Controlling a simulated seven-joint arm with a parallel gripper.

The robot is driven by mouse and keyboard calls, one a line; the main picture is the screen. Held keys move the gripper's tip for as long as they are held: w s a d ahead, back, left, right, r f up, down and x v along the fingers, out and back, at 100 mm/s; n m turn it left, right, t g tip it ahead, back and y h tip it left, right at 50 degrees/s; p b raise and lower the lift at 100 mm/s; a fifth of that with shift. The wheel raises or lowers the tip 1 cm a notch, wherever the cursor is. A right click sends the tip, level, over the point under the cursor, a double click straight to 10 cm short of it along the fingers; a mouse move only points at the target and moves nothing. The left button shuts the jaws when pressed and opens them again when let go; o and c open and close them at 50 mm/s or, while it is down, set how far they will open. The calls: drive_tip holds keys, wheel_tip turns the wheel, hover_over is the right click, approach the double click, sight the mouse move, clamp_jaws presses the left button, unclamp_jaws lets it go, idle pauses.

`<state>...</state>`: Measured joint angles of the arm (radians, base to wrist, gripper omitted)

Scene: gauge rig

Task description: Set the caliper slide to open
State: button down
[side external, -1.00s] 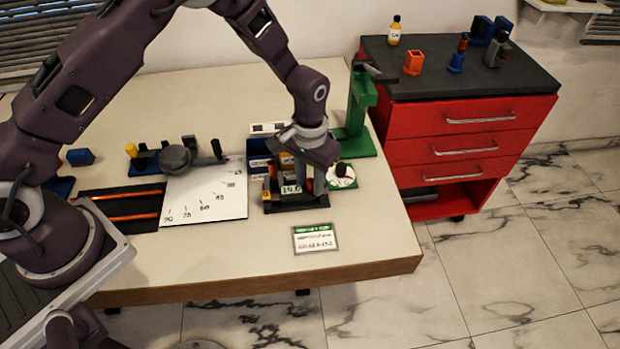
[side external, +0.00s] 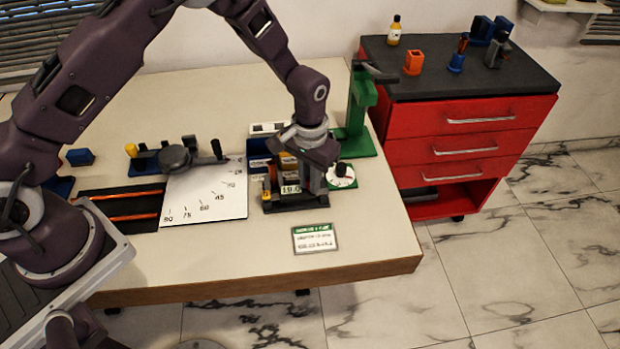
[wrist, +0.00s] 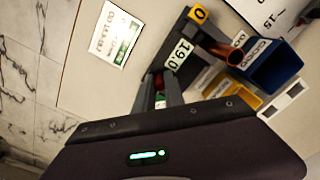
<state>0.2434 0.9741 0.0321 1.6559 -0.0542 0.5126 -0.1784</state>
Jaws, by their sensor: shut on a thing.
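The caliper (side external: 295,203) is a dark device on the table with a white plate reading 19.0. In the wrist view, its 19.0 plate (wrist: 180,54) and a yellow 0 tag (wrist: 199,14) show on its dark bar. My gripper (side external: 316,186) points down at the right end of the caliper. In the wrist view my gripper (wrist: 159,92) has its two grey fingers around a small red part, which seems to be the caliper slide (wrist: 159,82). The fingers and wrist hide most of this part.
Close behind the caliper are a blue GOOD bin (wrist: 275,68) and a yellow bin (wrist: 240,98). A label card (side external: 315,238) lies in front; the table's front is mostly clear.

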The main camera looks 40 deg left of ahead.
idle(0.6)
drive_tip(key=shift+w+d+r, duration=0.1)
drive_tip(key=shift+w+d, duration=1.05)
drive_tip(key=shift+w, duration=0.05)
drive_tip(key=c, duration=1.4)
unclamp_jaws()
wheel_tip(320, 180, up, 7)
drive_tip(key=shift+s, duration=0.1)
